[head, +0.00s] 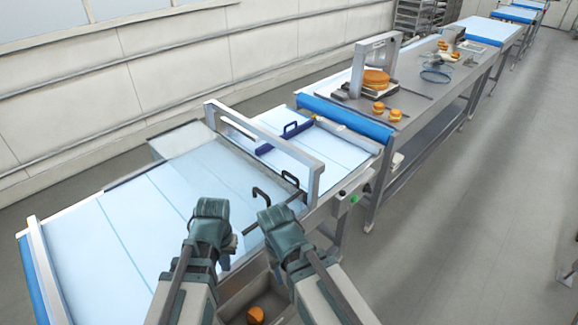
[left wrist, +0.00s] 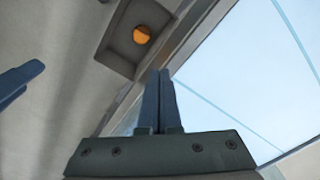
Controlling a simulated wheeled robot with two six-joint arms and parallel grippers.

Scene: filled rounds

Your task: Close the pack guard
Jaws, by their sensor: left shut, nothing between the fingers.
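My left gripper (head: 211,212) is over the near edge of the pale blue belt (head: 120,220). In the left wrist view its two fingers (left wrist: 160,100) are together with nothing between them. My right gripper (head: 277,222) is beside it on the right, near a dark bar with a black handle (head: 261,195); its fingers are not clear. Another black handle (head: 290,178) stands by the foot of the metal arch (head: 262,138). A blue handle (head: 291,129) is beyond the arch. I cannot tell which handle belongs to the pack guard, or how far the guard is open.
A bin holding an orange round (head: 255,315) is below my grippers; the round also shows in the left wrist view (left wrist: 142,35). A steel table (head: 440,100) with orange rounds stands beyond. A wall is at the left, and open floor (head: 480,220) at the right.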

